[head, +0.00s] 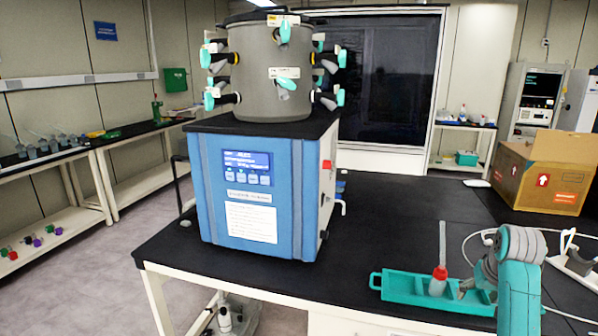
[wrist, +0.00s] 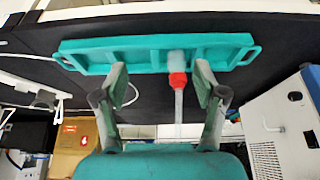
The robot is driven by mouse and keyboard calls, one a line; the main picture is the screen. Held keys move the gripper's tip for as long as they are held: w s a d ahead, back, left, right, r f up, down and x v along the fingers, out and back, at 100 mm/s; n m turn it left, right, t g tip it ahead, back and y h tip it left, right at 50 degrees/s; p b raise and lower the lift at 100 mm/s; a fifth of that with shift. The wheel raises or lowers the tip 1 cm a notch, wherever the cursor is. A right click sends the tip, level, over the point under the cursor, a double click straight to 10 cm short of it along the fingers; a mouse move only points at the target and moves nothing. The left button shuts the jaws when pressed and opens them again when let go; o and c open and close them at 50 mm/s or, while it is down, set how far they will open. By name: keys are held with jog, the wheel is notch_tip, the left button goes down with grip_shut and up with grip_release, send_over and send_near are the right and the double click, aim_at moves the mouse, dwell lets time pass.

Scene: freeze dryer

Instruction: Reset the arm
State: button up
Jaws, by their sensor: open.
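The blue freeze dryer (head: 254,190) stands on the black bench, with a grey drum (head: 265,75) on top carrying several teal-handled valves. A teal tray (head: 395,290) lies on the bench at the lower right. In it stands a white vessel (head: 437,284) with a red collar and a tall thin clear neck. My gripper (head: 465,291) is low at the tray's right part, beside the vessel. In the wrist view my gripper (wrist: 160,80) is open, with no object held between its fingers. The tray (wrist: 85,58) lies beyond the fingertips; the vessel's red collar (wrist: 178,79) shows near the right finger.
A cardboard box (head: 520,172) stands on the bench behind my arm. A white cable (head: 472,236) loops around near my arm. A small holder (head: 575,262) sits at the right edge. The black bench top (head: 385,225) between freeze dryer and tray is clear.

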jog(key=s+a+f+t, duration=0.1)
jog(key=s+a+f, duration=0.25)
jog(key=f, duration=0.55)
jog(key=s+a+f+t, duration=0.1)
jog(key=s+a+f, duration=0.3)
jog(key=f, duration=0.6)
jog(key=s+a+f+n+t, duration=0.1)
jog(key=s+a+f, duration=0.4)
jog(key=s, duration=0.2)
jog(key=s+a+f+t, duration=0.2)
jog(key=s+a+f, duration=0.3)
jog(key=s, duration=0.2)
jog(key=s+a+r+n+t, duration=0.1)
jog(key=s+a+r, duration=0.15)
jog(key=s, duration=0.65)
jog(key=s+a+r+t, duration=0.1)
jog(key=s+a+t, duration=0.15)
jog(key=s, duration=0.55)
jog(key=s+a+r+t, duration=0.1)
jog(key=s+r, duration=0.6)
jog(key=s, duration=0.1)
jog(key=s+a+r+n+t+y, duration=0.1)
jog(key=s+a+r, duration=0.1)
jog(key=s+r, duration=0.5)
jog(key=shift+s+a+r, duration=0.3)
jog(key=shift+s+r, duration=0.1)
jog(key=shift+s, duration=0.1)
